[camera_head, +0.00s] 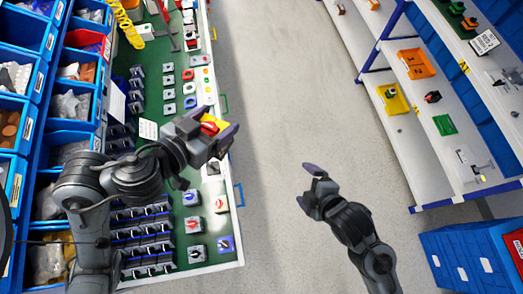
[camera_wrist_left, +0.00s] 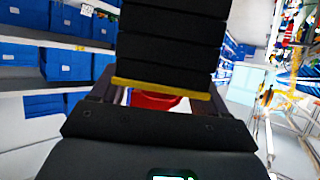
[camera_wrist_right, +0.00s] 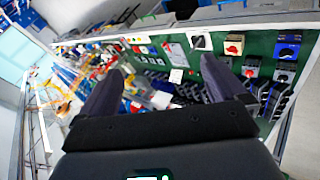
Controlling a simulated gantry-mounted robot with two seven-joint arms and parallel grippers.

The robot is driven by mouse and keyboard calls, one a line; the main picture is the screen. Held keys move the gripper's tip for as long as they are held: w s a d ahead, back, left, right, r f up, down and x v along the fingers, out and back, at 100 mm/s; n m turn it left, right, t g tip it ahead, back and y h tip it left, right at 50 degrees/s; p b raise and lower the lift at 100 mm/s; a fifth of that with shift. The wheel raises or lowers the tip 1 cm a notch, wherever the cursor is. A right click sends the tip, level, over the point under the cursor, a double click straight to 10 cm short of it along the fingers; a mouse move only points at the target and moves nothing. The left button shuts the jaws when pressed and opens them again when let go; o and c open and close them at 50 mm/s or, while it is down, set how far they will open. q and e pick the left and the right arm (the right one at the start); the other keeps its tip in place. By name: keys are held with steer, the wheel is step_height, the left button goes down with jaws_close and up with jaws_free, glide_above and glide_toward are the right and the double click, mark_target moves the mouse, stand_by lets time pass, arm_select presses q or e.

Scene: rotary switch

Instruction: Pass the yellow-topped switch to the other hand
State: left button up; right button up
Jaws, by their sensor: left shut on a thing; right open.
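The yellow-topped switch (camera_head: 212,124) with a red knob is held between the fingers of my left gripper (camera_head: 218,136), over the right edge of the green workbench. In the left wrist view the switch (camera_wrist_left: 165,83) shows a black ribbed body, a yellow plate edge and part of the red knob; the gripper is shut on it. My right gripper (camera_head: 308,184) is open and empty over the grey floor, right of the bench and apart from the switch. In the right wrist view its two fingers (camera_wrist_right: 165,90) stand wide apart with nothing gripped between them.
The green workbench (camera_head: 160,95) carries several other switches and black parts in rows. Blue bins (camera_head: 70,135) line the left side. White shelves (camera_head: 420,130) and blue drawers (camera_head: 470,255) stand at the right. The floor (camera_head: 290,90) between is clear.

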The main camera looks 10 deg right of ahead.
arm_select(q)
steer(key=shift+r, duration=0.1)
arm_select(e)
steer(key=s+a+r+n+g+y, duration=0.1)
steer(key=a+r+n+y, duration=0.55)
steer(key=n, duration=0.75)
steer(key=a+r+n+y, duration=0.3)
steer(key=a+r+n, duration=0.5)
steer(key=n, duration=0.6)
steer(key=w+d+r+n, duration=0.2)
steer(key=w+r+n, duration=0.1)
steer(key=w, duration=0.2)
steer(key=shift+h, duration=0.35)
steer(key=x, duration=1.1)
steer(key=shift+w+f, duration=0.25)
steer(key=shift+w, duration=0.05)
